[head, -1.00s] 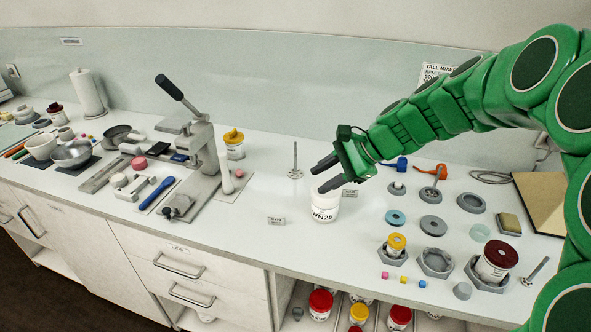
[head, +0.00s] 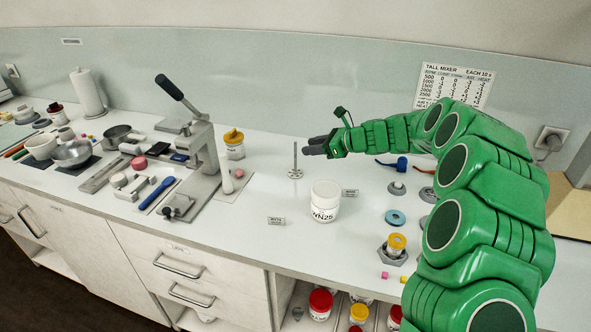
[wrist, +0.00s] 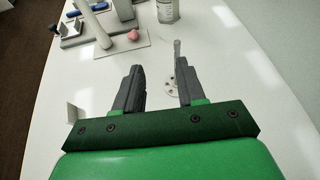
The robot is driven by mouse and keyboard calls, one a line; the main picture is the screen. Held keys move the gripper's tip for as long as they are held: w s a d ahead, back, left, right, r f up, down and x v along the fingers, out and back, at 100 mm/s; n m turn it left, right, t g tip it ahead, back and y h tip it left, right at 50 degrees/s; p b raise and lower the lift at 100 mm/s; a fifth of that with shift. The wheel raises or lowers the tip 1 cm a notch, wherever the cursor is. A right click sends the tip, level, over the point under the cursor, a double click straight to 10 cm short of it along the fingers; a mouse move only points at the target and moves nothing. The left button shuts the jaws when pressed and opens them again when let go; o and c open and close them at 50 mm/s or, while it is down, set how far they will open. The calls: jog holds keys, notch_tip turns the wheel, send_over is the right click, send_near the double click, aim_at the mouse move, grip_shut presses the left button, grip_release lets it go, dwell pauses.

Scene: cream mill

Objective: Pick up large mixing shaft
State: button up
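A thin metal mixing shaft (head: 295,158) stands upright on its round holed disc base on the white counter, right of the lever press. It also shows in the wrist view (wrist: 177,49), beyond the right finger, which hides part of it. My gripper (head: 314,146) is just right of the shaft in the head view, pointing left toward it. In the wrist view my gripper (wrist: 159,69) is open, with nothing between its dark fingers. The shaft is not between the fingers. I cannot tell the exact gap to it.
A white jar marked WN25 (head: 325,203) stands in front of my gripper, with small label cards beside it. The lever press (head: 203,155) and a yellow-topped jar (head: 234,149) are to the left. My arm covers much of the right counter.

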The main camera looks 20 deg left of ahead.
aim_at(295, 159)
jog(key=shift+m+t, duration=0.3)
jog(key=shift+m, duration=0.3)
jog(key=w+a+f, duration=0.1)
jog(key=a, duration=0.1)
jog(key=w+a+f, duration=0.1)
jog(key=a+f, duration=0.1)
jog(key=w+a+f, duration=0.1)
jog(key=a+f, duration=0.1)
jog(key=shift+w, duration=0.25)
jog(key=shift+w+a+f, duration=0.1)
jog(key=shift+a+f, duration=0.05)
jog(key=shift+a, duration=0.4)
grip_shut()
